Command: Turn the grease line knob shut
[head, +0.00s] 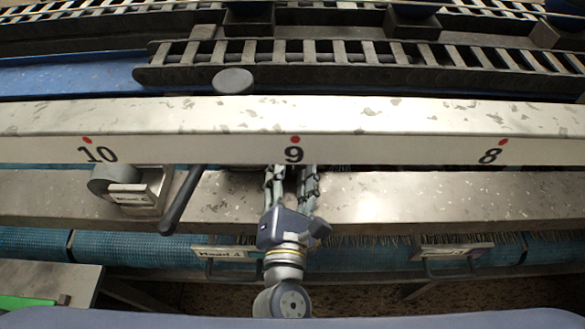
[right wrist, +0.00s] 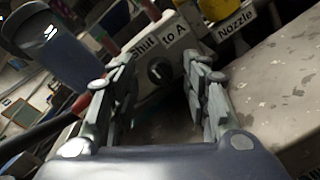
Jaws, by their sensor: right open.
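A small black round knob (right wrist: 158,71) with a pale pointer mark shows in the right wrist view. It sits on a grey panel below labels reading "Shut" (right wrist: 145,62), "to A" (right wrist: 173,39) and "Nozzle" (right wrist: 235,29). My right gripper (right wrist: 161,82) is open, and the knob appears between its two fingers, ahead of them and apparently not held. In the head view my right gripper (head: 291,174) reaches under the white beam at the number 9. The beam hides the fingertips' surroundings and the knob there. My left gripper is not in view.
The long metal beam (head: 390,118) marked 10, 9 and 8 crosses above my right gripper. A dark lever (head: 183,202) and a grey round part (head: 112,178) by a label stand to its left. Blue mesh rollers (head: 140,248) lie below.

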